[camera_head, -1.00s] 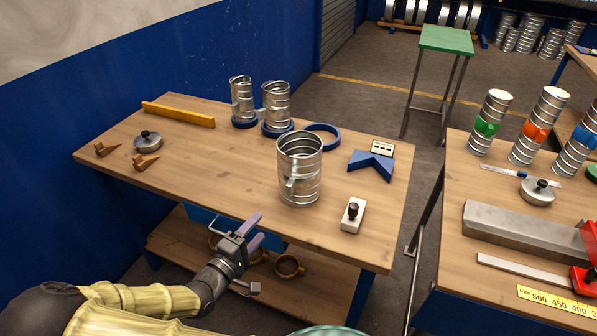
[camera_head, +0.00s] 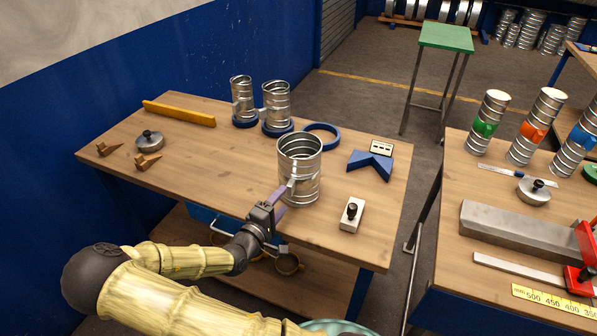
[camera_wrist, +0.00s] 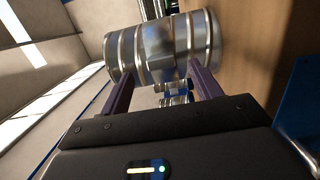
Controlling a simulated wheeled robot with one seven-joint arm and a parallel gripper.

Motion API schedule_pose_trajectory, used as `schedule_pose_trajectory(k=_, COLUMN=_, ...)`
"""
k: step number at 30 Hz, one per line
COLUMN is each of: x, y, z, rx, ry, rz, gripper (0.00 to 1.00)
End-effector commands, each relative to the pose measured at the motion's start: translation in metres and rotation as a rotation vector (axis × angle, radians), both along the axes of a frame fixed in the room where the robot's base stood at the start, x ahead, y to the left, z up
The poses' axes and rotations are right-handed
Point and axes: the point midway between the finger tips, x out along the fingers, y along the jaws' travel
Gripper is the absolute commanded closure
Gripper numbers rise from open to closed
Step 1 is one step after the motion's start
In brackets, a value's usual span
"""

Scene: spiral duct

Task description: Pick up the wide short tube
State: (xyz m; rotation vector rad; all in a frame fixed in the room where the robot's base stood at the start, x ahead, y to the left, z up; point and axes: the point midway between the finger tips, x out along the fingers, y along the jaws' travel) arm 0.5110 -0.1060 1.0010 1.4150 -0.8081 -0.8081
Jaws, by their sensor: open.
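The wide short tube (camera_head: 301,172) is a shiny ribbed metal cylinder with an open top. It stands upright near the front of the wooden bench, with a small handle-like tab on its near side. My gripper (camera_head: 282,193) is at its near left side with the purple fingers pointing at the tab. In the wrist view the tube (camera_wrist: 190,48) lies across the picture just ahead of the fingers, and the open gripper (camera_wrist: 156,78) has the tab between or just beyond its fingertips. Whether the fingers touch the tube I cannot tell.
Two narrower tubes (camera_head: 276,101) stand in blue rings behind. An empty blue ring (camera_head: 322,136), a blue V-block (camera_head: 371,165) and a white block with a black knob (camera_head: 351,215) lie around the tube. The bench's left middle (camera_head: 205,160) is clear.

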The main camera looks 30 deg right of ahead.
Motion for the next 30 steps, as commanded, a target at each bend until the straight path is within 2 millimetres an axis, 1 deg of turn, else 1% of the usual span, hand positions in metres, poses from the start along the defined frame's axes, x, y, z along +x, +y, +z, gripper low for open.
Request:
schedule_pose_trajectory(k=4, x=0.004, y=-0.007, z=0.002, rx=-0.001, ry=-0.001, rz=-0.001, gripper=0.36)
schedule_pose_trajectory(k=9, x=0.017, y=-0.029, z=0.003, rx=-0.001, ry=0.002, rz=-0.004, gripper=0.36)
schedule_pose_trajectory(k=12, x=0.024, y=-0.040, z=0.001, rx=-0.001, ry=0.001, rz=-0.003, gripper=0.36)
schedule_pose_trajectory(k=14, x=0.026, y=-0.043, z=0.001, rx=-0.001, ry=0.001, rz=-0.002, gripper=0.36)
schedule_pose_trajectory(k=30, x=0.027, y=-0.044, z=-0.001, rx=0.000, ry=0.000, rz=0.000, gripper=0.36)
